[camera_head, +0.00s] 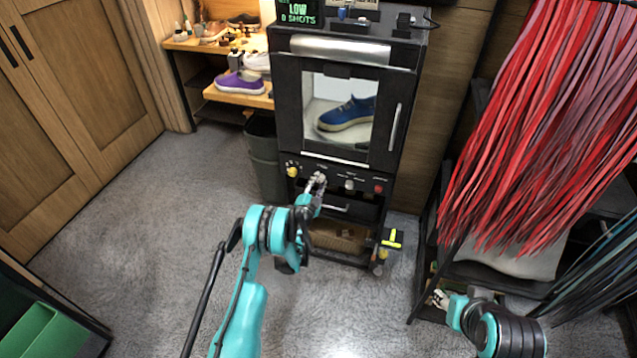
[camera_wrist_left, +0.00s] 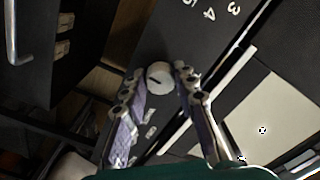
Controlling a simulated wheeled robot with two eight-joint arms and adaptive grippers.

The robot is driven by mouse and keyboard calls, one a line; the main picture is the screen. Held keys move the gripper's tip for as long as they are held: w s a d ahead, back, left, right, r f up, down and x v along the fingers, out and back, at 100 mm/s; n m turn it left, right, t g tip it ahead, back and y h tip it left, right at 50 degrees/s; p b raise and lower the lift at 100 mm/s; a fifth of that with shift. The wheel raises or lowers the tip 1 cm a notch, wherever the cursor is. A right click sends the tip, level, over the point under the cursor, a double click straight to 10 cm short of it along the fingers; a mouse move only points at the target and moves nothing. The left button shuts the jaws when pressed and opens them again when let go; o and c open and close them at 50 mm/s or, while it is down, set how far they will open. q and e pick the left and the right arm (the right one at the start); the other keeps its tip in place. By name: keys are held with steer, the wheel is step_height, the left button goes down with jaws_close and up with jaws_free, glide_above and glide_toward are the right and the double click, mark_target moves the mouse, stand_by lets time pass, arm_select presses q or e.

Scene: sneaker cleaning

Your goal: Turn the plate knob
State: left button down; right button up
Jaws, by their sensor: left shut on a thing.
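A white round knob (camera_wrist_left: 160,77) with a dark mark sits on the dark panel of the black cabinet (camera_head: 335,168), with numbers beside it. My left gripper (camera_head: 318,183) reaches the panel below the window and covers this knob in the head view. In the left wrist view its two fingers (camera_wrist_left: 161,84) stand on either side of the knob, shut on it. The panel lettering is too small to read in the head view. My right gripper (camera_head: 440,299) is at the lower right, small and partly hidden by its arm; its jaws cannot be made out.
A yellow knob (camera_head: 292,171), a silver knob (camera_head: 349,185) and a red knob (camera_head: 379,188) share the panel. A blue sneaker (camera_head: 347,114) shows behind the cabinet window. Red hanging strips (camera_head: 545,130) fill the right side.

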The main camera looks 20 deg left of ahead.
arm_select(q)
steer(key=n, duration=0.7)
steer(key=shift+n, duration=0.4)
steer(key=n, duration=0.4)
steer(key=shift+d+n, duration=0.1)
steer(key=shift+n, duration=0.2)
steer(key=n, duration=0.3)
steer(key=shift+n, duration=0.3)
steer(key=n, duration=0.4)
steer(key=shift+n, duration=0.3)
steer(key=n, duration=0.3)
steer(key=shift+n, duration=0.3)
steer(key=n, duration=0.7)
steer(key=shift+r, duration=0.1)
steer(key=n, duration=0.5)
steer(key=shift+n, duration=0.3)
steer(key=n, duration=1.2)
steer(key=shift+n, duration=0.4)
steer(key=n, duration=0.5)
